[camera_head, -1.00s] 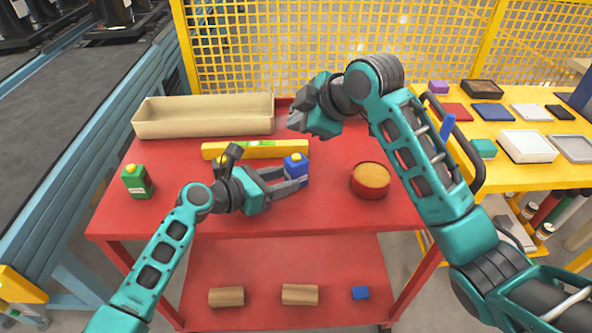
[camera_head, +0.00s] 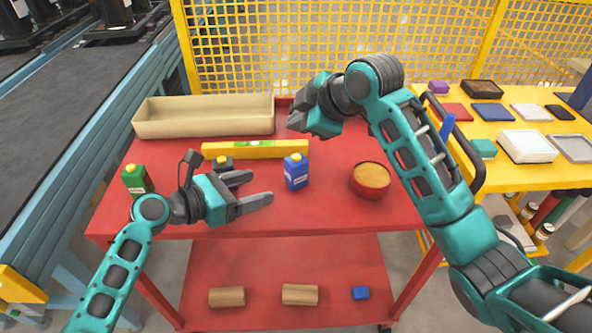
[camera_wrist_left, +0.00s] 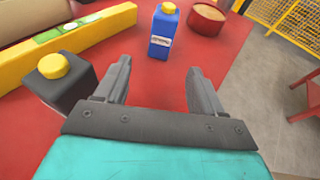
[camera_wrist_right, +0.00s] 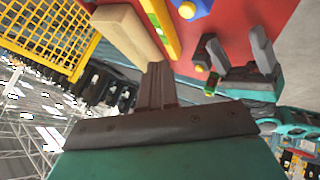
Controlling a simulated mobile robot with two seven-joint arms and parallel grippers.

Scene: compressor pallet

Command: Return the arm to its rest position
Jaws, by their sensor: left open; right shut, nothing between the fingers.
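My left gripper (camera_head: 261,187) is open and empty over the red cart top (camera_head: 330,210), left of the blue bottle (camera_head: 296,175). The blue bottle has a yellow cap and stands upright, apart from the fingers. In the left wrist view the bottle (camera_wrist_left: 163,32) is beyond the open fingers (camera_wrist_left: 160,80). My right gripper (camera_head: 294,120) is shut and empty, raised over the back of the cart. Its closed fingers (camera_wrist_right: 157,82) also show in the right wrist view. A dark bottle with a yellow cap (camera_wrist_left: 62,78) is just left of my left gripper; in the head view it is partly hidden.
A green bottle (camera_head: 136,180) stands at the cart's left edge. A yellow level (camera_head: 270,149), a beige tray (camera_head: 205,128) and a red bowl (camera_head: 371,190) are also on the cart. A yellow table (camera_head: 480,140) with several items is right; a yellow mesh fence (camera_head: 300,50) is behind.

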